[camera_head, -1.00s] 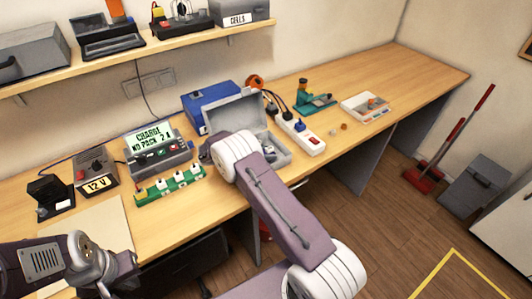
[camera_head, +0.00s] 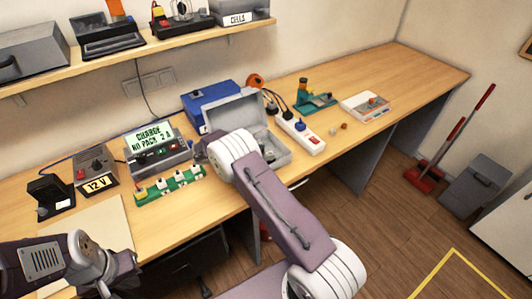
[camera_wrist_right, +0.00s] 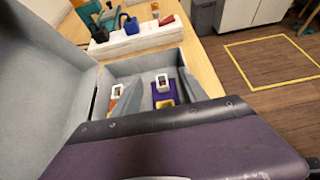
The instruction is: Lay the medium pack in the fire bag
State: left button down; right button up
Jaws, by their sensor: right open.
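The fire bag looks like a grey open-lidded case (camera_head: 277,152) on the bench, its lid raised at the back. It fills much of the right wrist view (camera_wrist_right: 90,103). Inside it there I see a purple pack (camera_wrist_right: 164,94) with a white plug and a yellow patch, and a second white plug (camera_wrist_right: 116,91) with orange beside it, mostly hidden. I cannot tell which is the medium pack. My right gripper (camera_wrist_right: 153,119) is open, low over the case; the arm hides it in the head view. My left gripper (camera_head: 122,268) is at the lower left; its jaws are unclear.
A charger (camera_head: 160,158) reading "NO PACK" and a green board (camera_head: 170,186) with several white plugs stand left of the case. A blue box (camera_head: 207,98) is behind it. A power strip (camera_head: 302,134) and a parts tray (camera_head: 364,107) are to the right. The bench's far right is clear.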

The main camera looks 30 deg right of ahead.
jog(key=w+b+v, duration=0.1)
jog(key=v, duration=0.9)
jog(key=s+a+f+m+y, duration=0.1)
jog(key=s+a+m+y, duration=0.1)
jog(key=s+m+y, duration=0.4)
jog(key=s+a+f+m+y, duration=0.1)
jog(key=s+a+m+y, duration=0.2)
jog(key=s+m, duration=1)
jog(key=s+y, duration=0.3)
jog(key=s, duration=0.4)
jog(key=shift+a+f, duration=0.2)
jog(key=shift+f, duration=0.1)
